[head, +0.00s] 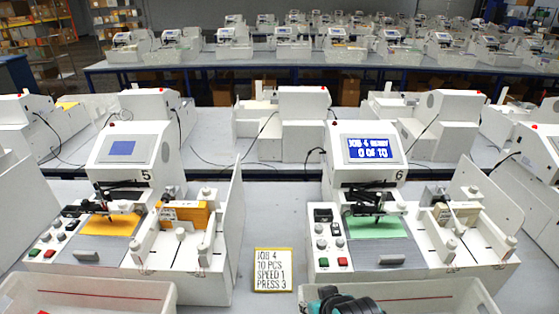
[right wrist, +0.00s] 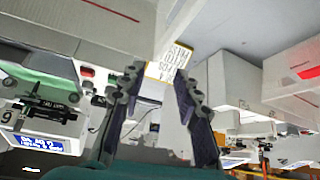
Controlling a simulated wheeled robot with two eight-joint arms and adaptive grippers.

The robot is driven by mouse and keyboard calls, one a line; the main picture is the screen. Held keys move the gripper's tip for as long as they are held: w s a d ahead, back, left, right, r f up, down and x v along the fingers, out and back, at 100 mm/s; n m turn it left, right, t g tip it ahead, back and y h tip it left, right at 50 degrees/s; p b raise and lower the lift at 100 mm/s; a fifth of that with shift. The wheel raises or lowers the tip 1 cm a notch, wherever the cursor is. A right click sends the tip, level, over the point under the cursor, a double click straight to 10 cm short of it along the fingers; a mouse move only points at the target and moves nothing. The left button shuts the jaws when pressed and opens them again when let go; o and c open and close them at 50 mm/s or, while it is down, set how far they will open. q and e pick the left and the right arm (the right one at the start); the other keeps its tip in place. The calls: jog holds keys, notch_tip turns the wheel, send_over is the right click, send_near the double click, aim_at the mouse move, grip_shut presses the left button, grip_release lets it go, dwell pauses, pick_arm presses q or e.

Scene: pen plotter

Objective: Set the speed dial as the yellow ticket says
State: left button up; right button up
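The yellow-edged ticket (head: 273,269) lies on the table between two plotters and reads JOB 4, 10 PCS, SPEED 1, PRESS 3. It also shows upside down in the right wrist view (right wrist: 168,62). Plotter 6 (head: 362,182) stands right of it, its blue screen (head: 370,149) showing job 4 and 0 of 10. Its control panel (head: 330,250) has several small knobs (head: 321,243); their labels and settings are too small to read. My right gripper (head: 343,300) is at the bottom edge, in front of plotter 6; its fingers (right wrist: 158,105) are apart and empty. My left gripper is out of view.
Plotter 5 (head: 150,180) stands left of the ticket. Pale bins (head: 85,292) line the front edge, one (head: 440,297) beside my right gripper. A green button (head: 323,262) and a red button (head: 342,262) sit below plotter 6's knobs. More plotters stand behind.

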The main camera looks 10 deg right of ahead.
jog(key=w+d+r+g+p, duration=0.1)
jog(key=w+d+r+p, duration=0.1)
jog(key=w+r, duration=0.25)
jog(key=m+g+p, duration=0.3)
jog(key=g+p, duration=0.3)
jog(key=p, duration=0.1)
send_over(341, 241)
jog(key=shift+a+r, duration=0.2)
jog(key=shift+r, duration=0.25)
jog(key=shift+d+f, duration=0.15)
jog(key=shift+f, duration=0.1)
notch_tip(341, 241, down, 8)
jog(key=shift+r+b, duration=0.15)
jog(key=shift+b, duration=0.5)
grip_shut()
